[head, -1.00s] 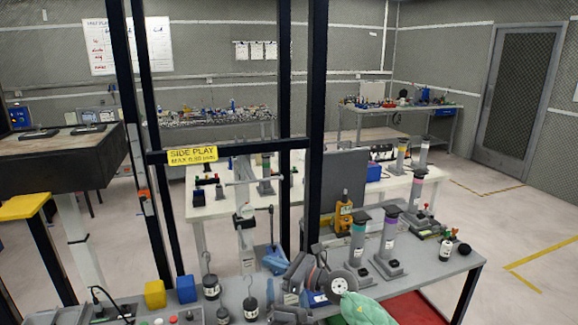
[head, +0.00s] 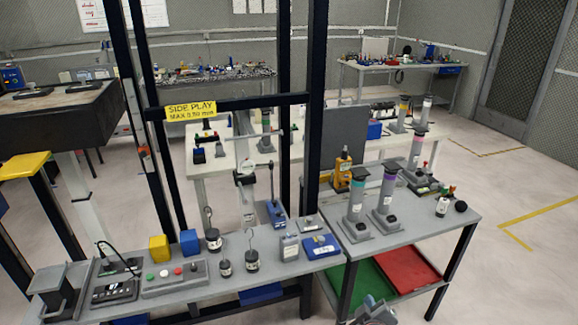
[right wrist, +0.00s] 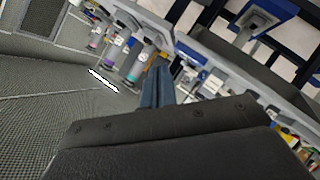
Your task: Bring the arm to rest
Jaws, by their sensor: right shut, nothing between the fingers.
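My right gripper (head: 372,311) shows only in part at the bottom edge of the head view, low in front of the workbench. In the right wrist view its two dark blue-grey fingers (right wrist: 157,88) are together, with nothing between them. The wrist view is tilted, and the benches lie beyond the fingers. My left gripper is in neither view.
The near bench (head: 215,290) carries hanging weights, a yellow block (head: 159,248), blue blocks and a control box. Dark uprights rise behind it. The right bench (head: 420,235) holds grey cylinders. Red (head: 405,263) and green trays lie below. Open floor (head: 500,270) is at right.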

